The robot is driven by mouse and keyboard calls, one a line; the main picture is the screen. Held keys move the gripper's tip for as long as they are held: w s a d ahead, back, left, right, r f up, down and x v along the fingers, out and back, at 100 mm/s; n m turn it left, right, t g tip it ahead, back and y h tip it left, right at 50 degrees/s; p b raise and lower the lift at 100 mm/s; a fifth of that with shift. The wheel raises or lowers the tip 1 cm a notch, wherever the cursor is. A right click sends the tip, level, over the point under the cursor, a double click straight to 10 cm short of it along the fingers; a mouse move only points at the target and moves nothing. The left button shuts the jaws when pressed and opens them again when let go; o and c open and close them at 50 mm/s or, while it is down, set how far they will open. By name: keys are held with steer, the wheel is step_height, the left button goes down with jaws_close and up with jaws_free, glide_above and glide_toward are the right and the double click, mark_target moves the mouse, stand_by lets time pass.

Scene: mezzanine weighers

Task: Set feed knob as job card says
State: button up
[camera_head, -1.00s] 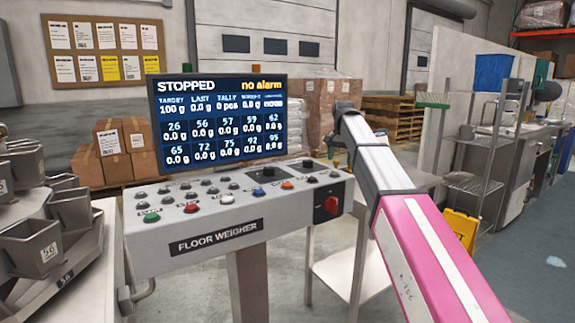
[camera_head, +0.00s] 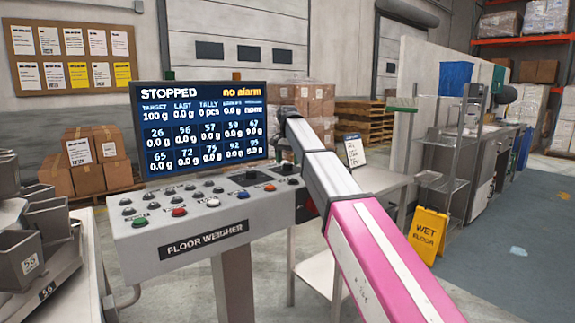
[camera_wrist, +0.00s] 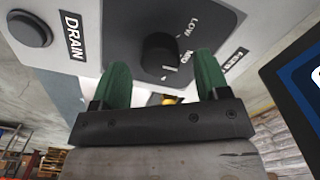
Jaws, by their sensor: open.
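The black feed knob (camera_wrist: 158,54) sits on a dark plate on the weigher panel in the wrist view. LOW and MID are printed beside it; the other lettering is partly hidden by a finger. I cannot tell where the knob points. My gripper (camera_wrist: 163,70) is open, its green fingers apart on either side below the knob; contact cannot be told. In the head view the floor weigher panel (camera_head: 150,238) stands left of my arm, and my gripper cannot be made out. A white card (camera_head: 355,151) stands on a side table, its text too small to read.
A DRAIN button (camera_wrist: 30,27) lies left of the knob. The screen (camera_head: 205,125) reads STOPPED and no alarm. Metal hoppers (camera_head: 45,225) stand at left, a notice board (camera_head: 70,55) behind. A yellow wet floor sign (camera_head: 428,235) stands right; the floor beyond is open.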

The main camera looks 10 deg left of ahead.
steer(key=shift+f, duration=0.95)
steer(key=c, duration=0.9)
steer(key=shift+n, duration=0.3)
steer(key=n, duration=1.1)
steer(key=shift+w, duration=0.1)
steer(key=shift+n, duration=0.3)
